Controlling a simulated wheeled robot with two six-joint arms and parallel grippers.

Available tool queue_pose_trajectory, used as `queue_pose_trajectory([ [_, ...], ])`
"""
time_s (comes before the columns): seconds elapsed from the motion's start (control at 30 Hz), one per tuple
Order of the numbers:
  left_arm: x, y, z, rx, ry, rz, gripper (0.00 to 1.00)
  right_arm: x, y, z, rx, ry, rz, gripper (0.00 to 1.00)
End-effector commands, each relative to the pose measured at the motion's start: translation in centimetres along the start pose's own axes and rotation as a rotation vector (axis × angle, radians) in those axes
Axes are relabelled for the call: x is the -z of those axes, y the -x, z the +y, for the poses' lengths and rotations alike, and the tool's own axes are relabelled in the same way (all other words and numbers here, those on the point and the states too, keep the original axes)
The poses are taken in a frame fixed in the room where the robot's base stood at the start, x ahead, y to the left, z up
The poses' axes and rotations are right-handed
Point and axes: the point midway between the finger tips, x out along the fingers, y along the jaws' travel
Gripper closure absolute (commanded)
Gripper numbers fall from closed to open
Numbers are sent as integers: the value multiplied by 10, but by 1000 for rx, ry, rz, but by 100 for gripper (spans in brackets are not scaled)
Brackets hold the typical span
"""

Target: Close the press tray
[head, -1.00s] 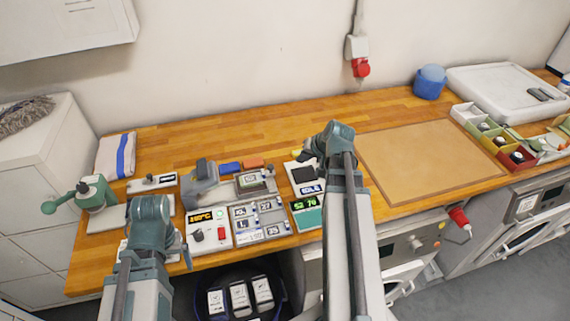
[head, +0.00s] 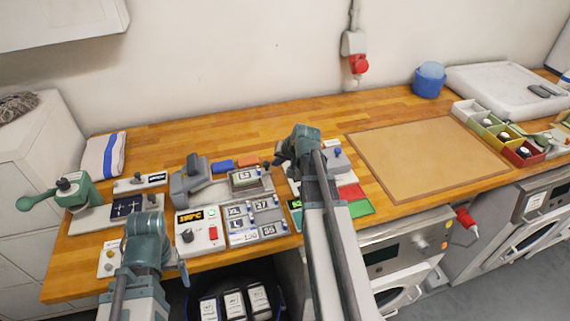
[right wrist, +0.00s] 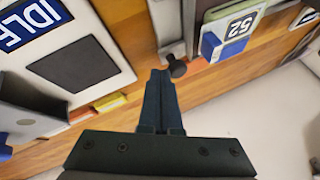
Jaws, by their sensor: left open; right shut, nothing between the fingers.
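My right gripper (head: 281,158) is over the bench with its fingers together and empty. In the right wrist view its fingertips (right wrist: 160,78) are right beside a small black knob (right wrist: 175,68) on the edge of a grey tray-like part (right wrist: 172,25); contact is unclear. In the head view this part seems to be the grey unit (head: 265,187) holding a numbered card (head: 243,176). No label marks it as the press tray. A grey press-like device (head: 190,183) stands to its left. My left gripper (head: 178,270) is open at the bench's front edge, mostly hidden by its arm.
A controller with an orange display (head: 198,232) and a grey panel of number cards (head: 255,222) lie in front. In the right wrist view a device marked IDLE (right wrist: 75,65) is beside my right gripper. A green lever device (head: 72,190) stands left. A brown mat (head: 425,160) lies clear right.

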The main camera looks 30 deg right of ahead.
Motion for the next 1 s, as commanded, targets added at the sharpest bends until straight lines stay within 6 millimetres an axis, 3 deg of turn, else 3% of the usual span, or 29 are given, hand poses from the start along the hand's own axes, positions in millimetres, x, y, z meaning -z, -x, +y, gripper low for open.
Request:
queue_pose_trajectory([
  [0.47, 0, 0, 0, 0, 0, 0, 9, -2, -3, -6, 0, 0, 0, 100],
  [0.57, 0, 0, 0, 0, 0, 0, 9, -9, -6, -20, 2, 4, -3, 100],
  [0.8, 0, -1, 0, 0, 0, 0, 9, -37, -22, -79, 3, 5, -4, 100],
  [1.0, 0, -1, 0, 0, 0, 0, 9, -52, -31, -112, 1, 3, -2, 100],
])
